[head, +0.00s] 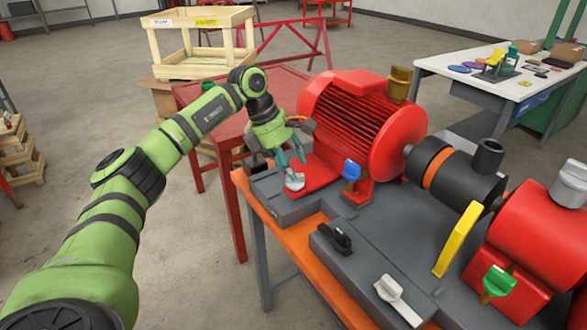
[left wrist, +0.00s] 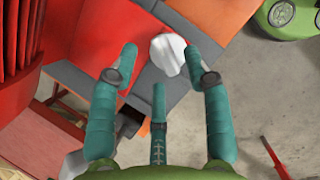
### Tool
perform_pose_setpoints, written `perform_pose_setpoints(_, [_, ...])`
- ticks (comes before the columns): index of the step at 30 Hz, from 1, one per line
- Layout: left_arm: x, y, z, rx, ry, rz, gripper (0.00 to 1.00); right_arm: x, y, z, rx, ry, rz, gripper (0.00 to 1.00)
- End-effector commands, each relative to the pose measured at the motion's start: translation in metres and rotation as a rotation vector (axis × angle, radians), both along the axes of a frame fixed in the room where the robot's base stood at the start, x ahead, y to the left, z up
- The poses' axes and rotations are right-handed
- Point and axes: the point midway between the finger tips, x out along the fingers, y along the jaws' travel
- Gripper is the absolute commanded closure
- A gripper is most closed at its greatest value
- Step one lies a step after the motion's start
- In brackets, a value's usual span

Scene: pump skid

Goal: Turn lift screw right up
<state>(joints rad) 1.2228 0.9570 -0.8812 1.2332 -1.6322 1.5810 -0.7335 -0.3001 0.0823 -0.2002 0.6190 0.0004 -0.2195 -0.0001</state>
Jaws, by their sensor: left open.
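My left gripper (head: 289,163) reaches over the left end of the pump skid, beside the red motor (head: 357,112). Its teal fingers are spread open. In the left wrist view the white knob (left wrist: 168,54) shows between and beyond the open fingers (left wrist: 159,65), nearer the right one. No grip on it shows, and I cannot tell whether a finger touches it. Which knob is the right lift screw is not labelled in view. My right gripper is not in view.
A blue knob (head: 351,170) stands by the motor foot. A black knob (head: 335,238), a light grey handle (head: 397,298), a yellow lever (head: 457,240) and a green knob (head: 497,282) stand along the skid. A red table (head: 232,112) is behind my left arm.

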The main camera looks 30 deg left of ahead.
Motion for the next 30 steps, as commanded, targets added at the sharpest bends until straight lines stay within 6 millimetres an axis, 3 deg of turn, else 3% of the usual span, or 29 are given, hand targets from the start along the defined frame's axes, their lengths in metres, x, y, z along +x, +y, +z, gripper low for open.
perform_pose_setpoints(6, [-0.010, 0.014, 0.047, -0.002, -0.006, 0.001, 0.51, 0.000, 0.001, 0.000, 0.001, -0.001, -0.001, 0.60])
perform_pose_setpoints(13, [-0.018, 0.025, 0.082, -0.002, -0.006, -0.001, 0.51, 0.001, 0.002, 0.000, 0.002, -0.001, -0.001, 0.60])
perform_pose_setpoints(18, [-0.021, 0.028, 0.091, -0.002, -0.004, -0.002, 0.51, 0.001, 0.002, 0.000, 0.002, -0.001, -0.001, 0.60])
perform_pose_setpoints(30, [-0.021, 0.028, 0.091, -0.002, -0.003, -0.003, 0.51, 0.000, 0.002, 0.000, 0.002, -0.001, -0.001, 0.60])
